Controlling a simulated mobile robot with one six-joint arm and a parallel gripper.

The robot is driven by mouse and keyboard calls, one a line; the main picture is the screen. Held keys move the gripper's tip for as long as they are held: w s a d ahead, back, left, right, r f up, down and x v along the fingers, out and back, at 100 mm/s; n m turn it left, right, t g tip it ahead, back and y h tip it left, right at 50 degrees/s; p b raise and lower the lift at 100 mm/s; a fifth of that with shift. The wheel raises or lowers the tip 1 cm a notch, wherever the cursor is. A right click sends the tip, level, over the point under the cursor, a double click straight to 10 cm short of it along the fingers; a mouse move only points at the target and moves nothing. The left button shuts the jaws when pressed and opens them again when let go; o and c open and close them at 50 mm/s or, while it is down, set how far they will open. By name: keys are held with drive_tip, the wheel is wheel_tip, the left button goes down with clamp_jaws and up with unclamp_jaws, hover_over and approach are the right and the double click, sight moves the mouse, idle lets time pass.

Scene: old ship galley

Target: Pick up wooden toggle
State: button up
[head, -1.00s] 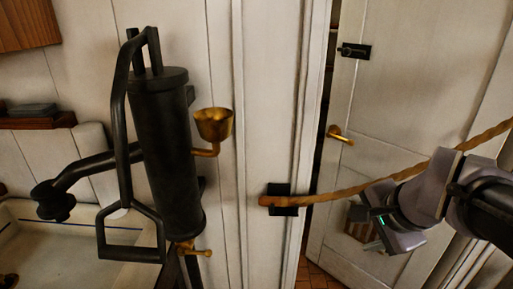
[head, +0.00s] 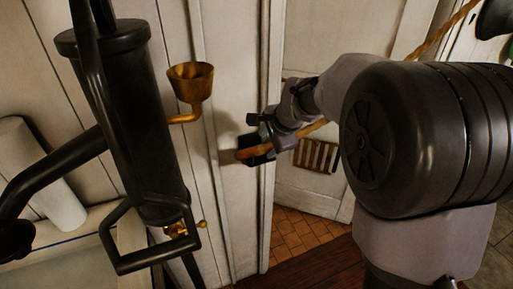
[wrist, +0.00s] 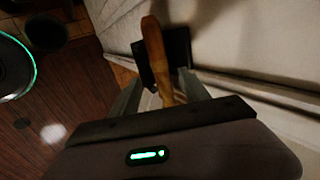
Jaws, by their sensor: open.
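A black hand pump (head: 125,110) with a brass cup (head: 190,85) stands left of my gripper. A white panelled door (head: 310,190) is behind my arm. The rope (head: 440,35) runs up to the right. Tiled floor (head: 300,232) lies below.

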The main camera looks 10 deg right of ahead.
sight(263, 147)
drive_tip(key=b+x, duration=0.2)
drive_tip(key=x, duration=0.3)
drive_tip(key=shift+a, duration=0.1)
drive_tip(key=shift+w, duration=0.15)
drive_tip(key=shift+r, duration=0.1)
drive_tip(key=shift+c, duration=0.8)
clamp_jaws()
